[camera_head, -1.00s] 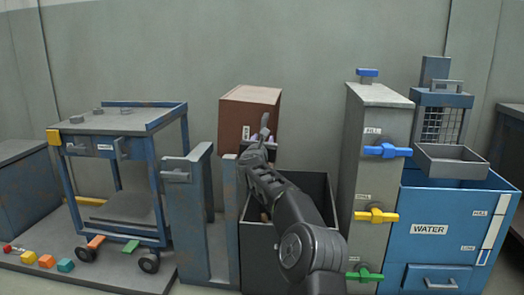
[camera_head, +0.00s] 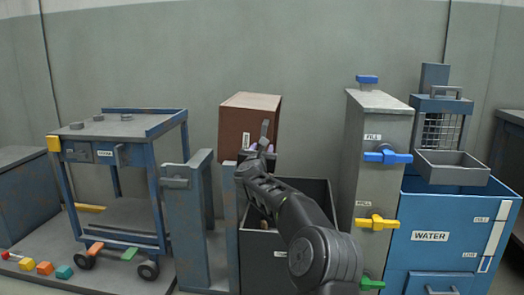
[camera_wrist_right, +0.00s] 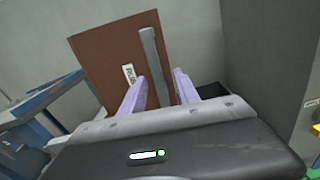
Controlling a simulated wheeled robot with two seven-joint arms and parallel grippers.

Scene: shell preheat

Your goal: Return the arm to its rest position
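My right arm comes in from the bottom of the head view. Its gripper (camera_head: 262,147) is in front of the brown box (camera_head: 246,117). In the right wrist view the two lavender fingers (camera_wrist_right: 157,88) stand apart, with a grey upright bar handle (camera_wrist_right: 154,66) on the brown box (camera_wrist_right: 98,57) showing between them. The fingers look open, with nothing clearly gripped. Whether they touch the handle I cannot tell. My left gripper is not in view.
A dark open bin (camera_head: 315,197) stands under the forearm. Right of it are a grey column (camera_head: 362,137) with coloured valve handles and a blue WATER tank (camera_head: 420,260). A blue cart (camera_head: 165,125) and a blue-grey stand (camera_head: 190,225) are on the left.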

